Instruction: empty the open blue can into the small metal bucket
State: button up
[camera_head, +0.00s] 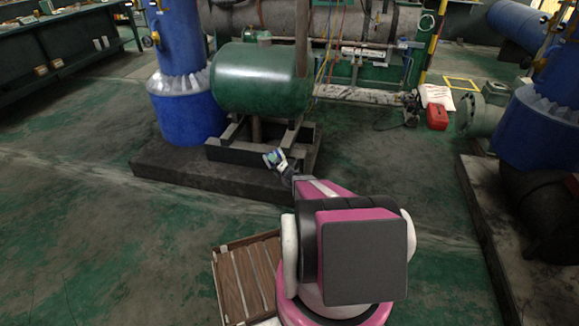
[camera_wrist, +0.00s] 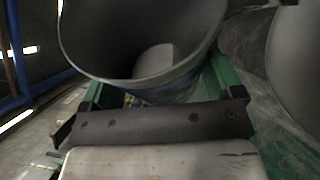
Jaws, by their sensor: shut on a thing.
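My gripper (camera_head: 284,166) is at the end of my outstretched arm, in front of the green tank's stand in the head view. It is shut on the can (camera_head: 271,158), which looks small, tilted, pale and bluish there. In the wrist view the can (camera_wrist: 140,80) is close up, its wide round mouth open towards the camera. A lighter grey patch shows inside it; I cannot tell if this is contents or the bottom. Green finger parts show on both sides of the can. I cannot make out the small metal bucket for certain in either view.
A green tank (camera_head: 260,78) on a metal stand and a blue column (camera_head: 187,118) stand on a dark plinth (camera_head: 160,172). A wooden crate (camera_head: 240,280) lies beside my base. A red box (camera_head: 437,117) is at the back right. The left floor is clear.

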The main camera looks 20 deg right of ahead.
jog(key=shift+d+r+m, duration=0.3)
jog(key=shift+d+m, duration=0.1)
jog(key=shift+d, duration=0.05)
jog(key=shift+s+a+r+m+t, duration=0.1)
jog(key=shift+r+m+t, duration=0.25)
jog(key=shift+m, duration=0.25)
dwell(0.4)
jog(key=shift+r+m+t, duration=0.35)
jog(key=shift+m, duration=0.35)
dwell(0.3)
jog(key=shift+d+f+m+t+h, duration=0.2)
jog(key=shift+d+m+t, duration=0.1)
jog(key=shift+m, duration=0.25)
jog(key=shift+d+f+m+t+h, duration=0.1)
jog(key=shift+d+m+t+h, duration=0.15)
jog(key=shift+m, duration=0.3)
